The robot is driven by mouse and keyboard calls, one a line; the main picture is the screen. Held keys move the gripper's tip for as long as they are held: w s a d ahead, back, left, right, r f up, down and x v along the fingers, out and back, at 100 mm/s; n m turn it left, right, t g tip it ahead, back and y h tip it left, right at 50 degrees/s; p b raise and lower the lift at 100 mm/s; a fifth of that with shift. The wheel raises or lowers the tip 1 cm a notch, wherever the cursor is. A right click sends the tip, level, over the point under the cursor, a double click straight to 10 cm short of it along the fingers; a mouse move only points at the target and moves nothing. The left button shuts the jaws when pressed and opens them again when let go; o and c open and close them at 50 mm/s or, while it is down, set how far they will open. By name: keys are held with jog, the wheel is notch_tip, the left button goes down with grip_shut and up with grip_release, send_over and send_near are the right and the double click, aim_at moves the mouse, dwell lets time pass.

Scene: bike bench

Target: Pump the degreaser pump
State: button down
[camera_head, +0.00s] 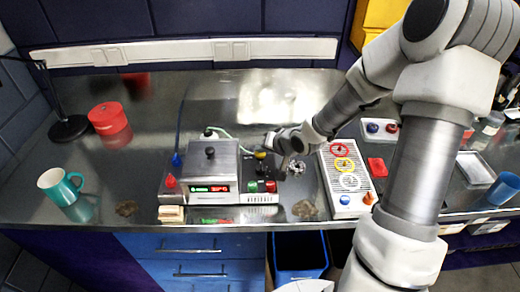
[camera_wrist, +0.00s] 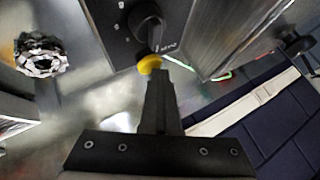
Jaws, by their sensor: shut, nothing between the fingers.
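The degreaser pump seems to be the dark-topped unit with a yellow knob (camera_head: 260,155) right of the lidded steel machine (camera_head: 212,160). In the wrist view the yellow knob (camera_wrist: 150,64) sits at the edge of a grey panel (camera_wrist: 120,25) with a black knob (camera_wrist: 146,22) and small lettering, too small to read surely. My gripper (camera_head: 272,141) is shut and empty beside the unit. In the wrist view its fingertips (camera_wrist: 158,76) are right at the yellow knob and partly overlap it; I cannot tell whether they touch.
A metal cog-like part (camera_wrist: 40,55) lies on the bench nearby. A red tin (camera_head: 108,118), a teal mug (camera_head: 60,186) and a black lamp base (camera_head: 70,128) stand left. The back of the bench is clear.

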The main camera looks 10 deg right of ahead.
aim_at(262, 156)
jog(key=shift+s+f, duration=0.1)
jog(key=shift+f, duration=0.15)
jog(key=shift+s+f, duration=0.1)
jog(key=shift+f, duration=0.25)
jog(key=shift+s+d+r, duration=0.1)
jog(key=shift+r, duration=0.05)
dwell(0.7)
jog(key=r+p, duration=0.6)
jog(key=p, duration=0.1)
jog(key=shift+w+r, duration=0.2)
jog(key=shift+r, duration=0.1)
jog(key=shift+f, duration=0.1)
dwell(0.4)
